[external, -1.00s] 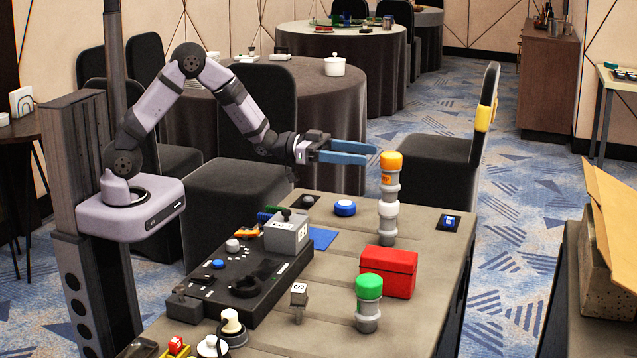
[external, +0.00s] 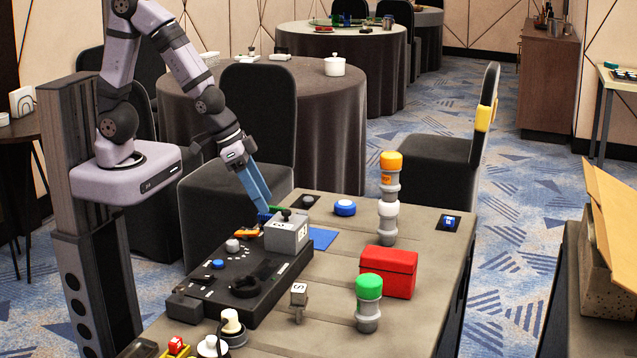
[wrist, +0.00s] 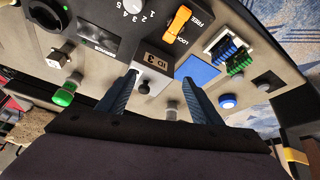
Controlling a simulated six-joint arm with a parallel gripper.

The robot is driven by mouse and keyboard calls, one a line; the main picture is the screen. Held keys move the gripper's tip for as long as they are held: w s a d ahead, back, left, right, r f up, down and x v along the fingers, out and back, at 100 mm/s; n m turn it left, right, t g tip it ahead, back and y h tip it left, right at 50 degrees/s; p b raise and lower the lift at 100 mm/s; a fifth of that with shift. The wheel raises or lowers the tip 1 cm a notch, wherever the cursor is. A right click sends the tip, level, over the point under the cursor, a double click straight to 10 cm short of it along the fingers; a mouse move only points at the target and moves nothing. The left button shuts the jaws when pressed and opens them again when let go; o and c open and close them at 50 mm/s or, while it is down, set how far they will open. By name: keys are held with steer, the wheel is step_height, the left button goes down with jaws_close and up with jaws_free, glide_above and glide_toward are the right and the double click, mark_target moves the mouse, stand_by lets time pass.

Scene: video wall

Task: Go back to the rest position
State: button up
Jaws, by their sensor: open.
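My gripper (external: 256,192) has blue fingers that point down and to the right in the external view. Its fingertips are close to the far left edge of the table, by the grey box (external: 286,233) with a black knob. In the wrist view my gripper (wrist: 163,78) shows its two blue fingers well apart with nothing held between them. The grey box, marked "ID 3" (wrist: 152,62), shows beyond the gap between the fingers. I cannot tell whether a fingertip touches anything.
The black control panel (external: 213,291) lies near my base. On the table stand a red box (external: 388,272), a green-topped post (external: 369,302), an orange-topped post (external: 390,200) and a blue button (external: 345,208). A dark chair (external: 257,130) stands behind the arm.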

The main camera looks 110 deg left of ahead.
steer(key=s+f+g+b, duration=0.1)
steer(key=s+f, duration=0.1)
steer(key=s+d+f+m+g+b, duration=0.1)
steer(key=s+f+b, duration=0.3)
steer(key=shift+s+d+f+m+g, duration=0.15)
steer(key=shift+s+f+m+g, duration=0.15)
steer(key=shift+s+f+g, duration=0.1)
steer(key=s+d+f+m+g+h+b, duration=0.2)
steer(key=s+d+f+m+b, duration=0.15)
steer(key=s+d, duration=0.3)
step_height(320, 180, up, 15)
steer(key=p, duration=1.3)
steer(key=shift+a+n+y, duration=0.3)
steer(key=shift+a+n, duration=0.05)
steer(key=shift+a, duration=0.1)
